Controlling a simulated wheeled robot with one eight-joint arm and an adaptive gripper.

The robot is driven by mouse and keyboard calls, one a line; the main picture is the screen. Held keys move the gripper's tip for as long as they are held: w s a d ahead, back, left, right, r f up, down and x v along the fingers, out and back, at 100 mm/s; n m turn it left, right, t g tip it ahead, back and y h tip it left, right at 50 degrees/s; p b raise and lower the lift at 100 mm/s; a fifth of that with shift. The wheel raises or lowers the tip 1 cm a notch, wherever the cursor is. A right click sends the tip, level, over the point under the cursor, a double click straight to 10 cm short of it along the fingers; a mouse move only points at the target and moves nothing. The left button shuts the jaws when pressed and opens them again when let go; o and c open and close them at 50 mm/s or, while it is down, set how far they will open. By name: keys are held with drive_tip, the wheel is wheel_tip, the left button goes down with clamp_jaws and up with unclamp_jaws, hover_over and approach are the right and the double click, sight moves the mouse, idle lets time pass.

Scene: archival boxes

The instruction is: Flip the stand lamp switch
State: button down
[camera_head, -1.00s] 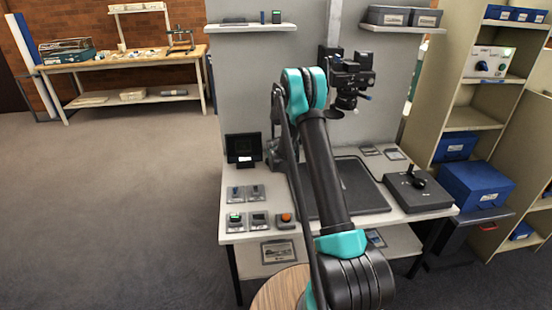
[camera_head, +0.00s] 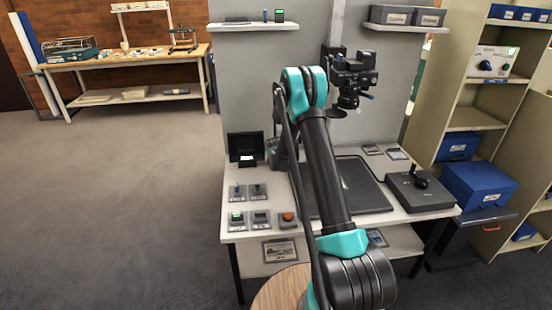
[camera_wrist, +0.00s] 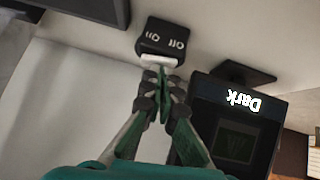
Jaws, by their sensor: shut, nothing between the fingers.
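In the wrist view a small black switch box (camera_wrist: 163,37) carries upside-down On and Off lettering. Its white rocker (camera_wrist: 158,61) is on the side facing me. My gripper (camera_wrist: 160,75) is shut and empty, its tips right at the rocker; I cannot tell whether they touch it. A black display (camera_wrist: 238,118) beside the fingers reads "Dark" upside down. In the head view the display (camera_head: 245,147) stands at the back left of the desk. There my arm hides the switch and my fingertips.
The desk (camera_head: 240,210) holds small button panels (camera_head: 248,192), a dark mat (camera_head: 362,185) and a joystick box (camera_head: 418,190). A black camera-like device (camera_head: 350,75) hangs above it. Shelves with blue boxes (camera_head: 478,184) stand right. Open floor lies left.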

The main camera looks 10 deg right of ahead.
drive_tip(key=w+a+r+v, duration=0.1)
drive_tip(key=w+r+v, duration=0.1)
drive_tip(key=v, duration=1)
drive_tip(key=shift+s+r, duration=0.25)
drive_tip(key=shift+s, duration=0.05)
drive_tip(key=shift+d+r+h, duration=0.15)
drive_tip(key=shift+d+h, duration=0.15)
drive_tip(key=shift+d, duration=0.35)
